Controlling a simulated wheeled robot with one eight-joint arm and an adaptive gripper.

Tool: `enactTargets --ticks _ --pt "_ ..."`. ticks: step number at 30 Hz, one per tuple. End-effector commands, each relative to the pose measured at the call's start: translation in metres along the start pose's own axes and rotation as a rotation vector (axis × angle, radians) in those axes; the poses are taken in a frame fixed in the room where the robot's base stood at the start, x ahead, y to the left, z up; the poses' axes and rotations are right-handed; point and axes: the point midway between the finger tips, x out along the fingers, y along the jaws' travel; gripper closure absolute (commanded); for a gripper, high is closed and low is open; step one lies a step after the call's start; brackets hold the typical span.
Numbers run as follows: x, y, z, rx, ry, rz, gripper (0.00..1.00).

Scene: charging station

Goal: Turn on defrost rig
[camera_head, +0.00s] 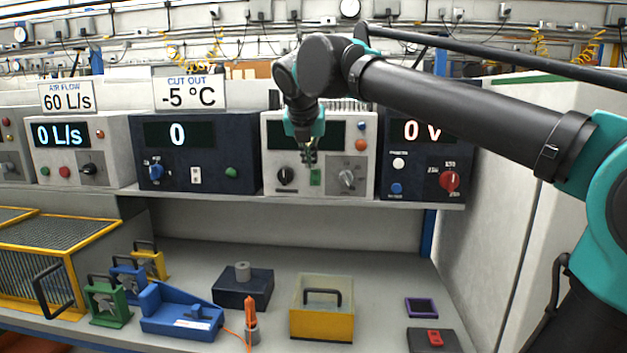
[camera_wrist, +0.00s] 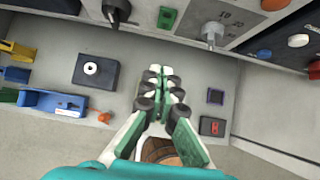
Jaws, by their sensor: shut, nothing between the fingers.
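Several control units stand on the shelf, and I cannot tell which is named the defrost rig. A white unit (camera_head: 270,150) has an unlit display, a black knob (camera_head: 286,175), a green button (camera_head: 315,177) and a grey knob (camera_head: 347,180). My gripper (camera_head: 308,157) is shut and empty in front of this unit, partly covering its display. In the wrist view my gripper (camera_wrist: 160,80) points toward the shelf, with the green button (camera_wrist: 167,17) beyond the fingertips and the grey knob (camera_wrist: 213,33) to the right. Contact is not visible.
A dark unit (camera_head: 215,183) reads 0 under a sign of -5 °C (camera_head: 190,93). A white unit (camera_head: 110,158) reads 0 L/s under a 60 L/s sign (camera_head: 66,97). A dark unit (camera_head: 425,180) at right reads 0 V. A yellow box (camera_head: 322,325) sits on the lower bench.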

Motion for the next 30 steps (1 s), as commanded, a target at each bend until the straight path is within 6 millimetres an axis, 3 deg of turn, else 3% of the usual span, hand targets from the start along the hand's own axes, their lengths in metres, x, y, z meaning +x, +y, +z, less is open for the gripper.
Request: enactTargets --ticks 8,21,30 --pt "0.025 0.000 0.000 0.004 0.000 0.000 1.00" --pt "0.107 -0.001 0.006 0.004 0.000 -0.001 1.00" --pt "0.127 0.000 0.027 0.003 0.001 0.000 1.00"
